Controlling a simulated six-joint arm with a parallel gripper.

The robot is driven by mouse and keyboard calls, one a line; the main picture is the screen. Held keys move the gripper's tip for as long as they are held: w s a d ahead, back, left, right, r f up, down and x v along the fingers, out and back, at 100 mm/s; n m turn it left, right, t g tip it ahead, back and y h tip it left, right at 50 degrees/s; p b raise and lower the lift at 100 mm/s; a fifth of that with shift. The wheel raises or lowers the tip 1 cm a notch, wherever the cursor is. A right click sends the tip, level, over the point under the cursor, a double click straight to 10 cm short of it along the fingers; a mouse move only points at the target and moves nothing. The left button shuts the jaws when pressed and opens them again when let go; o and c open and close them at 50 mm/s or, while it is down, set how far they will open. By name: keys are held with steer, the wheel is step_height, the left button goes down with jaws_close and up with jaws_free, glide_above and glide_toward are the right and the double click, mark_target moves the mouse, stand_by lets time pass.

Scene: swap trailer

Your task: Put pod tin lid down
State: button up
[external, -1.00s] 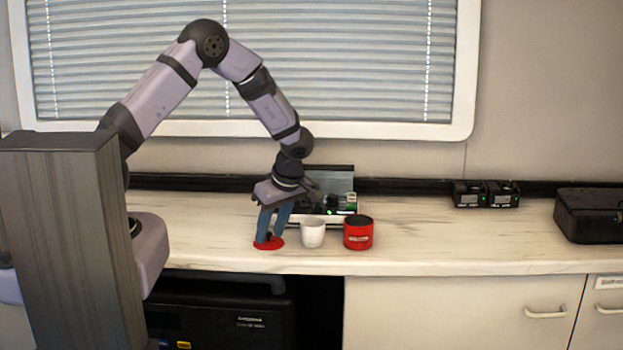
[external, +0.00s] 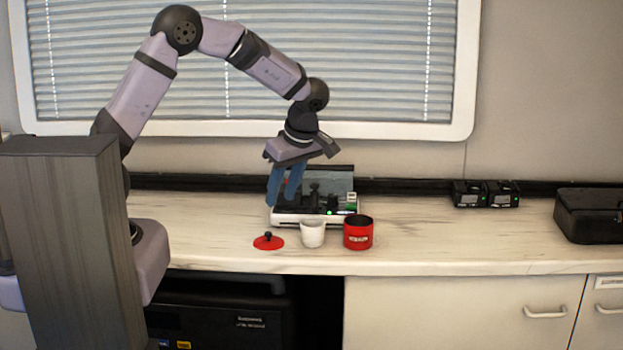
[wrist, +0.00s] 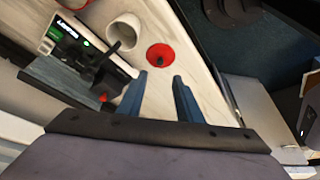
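The red pod tin lid (external: 269,242) lies flat on the counter with its dark knob up, left of the white cup. In the wrist view the lid (wrist: 160,55) shows beyond my fingertips, clear of them. The red pod tin (external: 358,233) stands open-topped to the right of the white cup (external: 313,233). My gripper (external: 282,203) is above the counter, above and slightly right of the lid, with nothing between its blue fingers. The wrist view also shows the gripper (wrist: 161,82) with its fingers apart.
A device with a green light and a black part on it (external: 318,216) stands behind the cup and tin. The counter (external: 450,240) is clear right of the tin.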

steer(key=shift+s+r, duration=0.1)
steer(key=shift+r, duration=0.15)
steer(key=a+m+g+h, duration=0.1)
steer(key=a+m+g, duration=0.25)
steer(key=a, duration=1.45)
steer(key=s+a+f+m+h, duration=0.2)
steer(key=s+a+m, duration=0.3)
steer(key=s+a, duration=0.3)
steer(key=a+f, duration=0.1)
steer(key=a, duration=0.2)
steer(key=shift+m, duration=0.25)
step_height(320, 180, up, 9)
steer(key=p, duration=0.9)
step_height(320, 180, down, 17)
steer(key=b, duration=1.6)
steer(key=shift+r+b, duration=0.2)
steer(key=shift+b, duration=0.1)
